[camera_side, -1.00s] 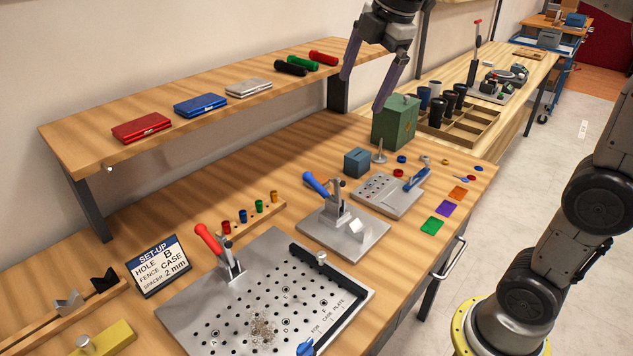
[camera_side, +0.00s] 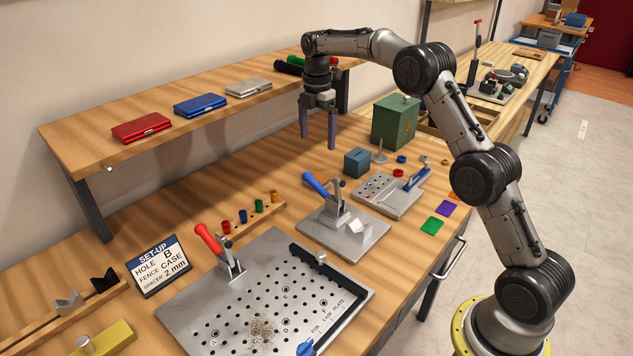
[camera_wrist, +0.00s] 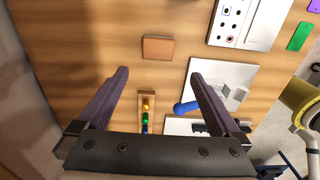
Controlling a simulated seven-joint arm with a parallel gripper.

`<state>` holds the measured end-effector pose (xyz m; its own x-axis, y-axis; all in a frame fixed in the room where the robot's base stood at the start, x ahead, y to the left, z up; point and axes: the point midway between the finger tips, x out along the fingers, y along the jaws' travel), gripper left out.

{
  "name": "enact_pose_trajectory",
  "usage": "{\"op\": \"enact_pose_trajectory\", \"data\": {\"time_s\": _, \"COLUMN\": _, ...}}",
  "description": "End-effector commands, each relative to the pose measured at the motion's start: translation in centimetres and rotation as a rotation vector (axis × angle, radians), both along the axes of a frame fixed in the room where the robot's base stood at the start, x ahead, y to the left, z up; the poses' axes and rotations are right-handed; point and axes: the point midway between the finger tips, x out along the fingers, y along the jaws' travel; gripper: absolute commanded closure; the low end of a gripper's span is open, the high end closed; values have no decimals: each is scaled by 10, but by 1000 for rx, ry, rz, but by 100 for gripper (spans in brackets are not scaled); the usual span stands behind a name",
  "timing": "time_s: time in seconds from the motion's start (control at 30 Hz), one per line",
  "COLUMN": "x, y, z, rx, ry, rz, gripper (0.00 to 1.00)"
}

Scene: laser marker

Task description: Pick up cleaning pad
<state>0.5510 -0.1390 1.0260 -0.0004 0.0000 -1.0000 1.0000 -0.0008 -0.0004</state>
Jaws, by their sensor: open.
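A flat reddish-brown block (camera_wrist: 158,48), the thing most like a cleaning pad, lies on the bench ahead of my fingertips in the wrist view. I cannot make it out in the side view, and its identity is not certain. My gripper (camera_side: 318,138) is open and empty, pointing down above the back of the bench, with its fingers well apart in the wrist view (camera_wrist: 158,78). A yellow block with a grey knob (camera_side: 108,338) stands at the near left, far from my gripper.
The shelf (camera_side: 90,150) with flat cases runs along the wall, left of my gripper. A blue box (camera_side: 357,162), a green box (camera_side: 395,122) and a clamp fixture (camera_side: 340,222) stand nearby. The peg rack (camera_wrist: 147,100) lies between my fingers in view. Bare wood surrounds the brown block.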

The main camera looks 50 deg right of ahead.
Motion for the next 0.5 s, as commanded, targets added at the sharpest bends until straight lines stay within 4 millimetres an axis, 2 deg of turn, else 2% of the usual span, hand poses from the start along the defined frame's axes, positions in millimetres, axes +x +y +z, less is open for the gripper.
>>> {"op": "enact_pose_trajectory", "data": {"time_s": 0.1, "x": -1, "y": 1, "z": -24, "rx": 1, "ry": 5, "rz": 0, "gripper": 0}}
{"op": "enact_pose_trajectory", "data": {"time_s": 0.3, "x": -1, "y": 1, "z": -58, "rx": 1, "ry": 4, "rz": 0, "gripper": 0}}
{"op": "enact_pose_trajectory", "data": {"time_s": 0.5, "x": 0, "y": 1, "z": -73, "rx": 0, "ry": 1, "rz": 0, "gripper": 0}}
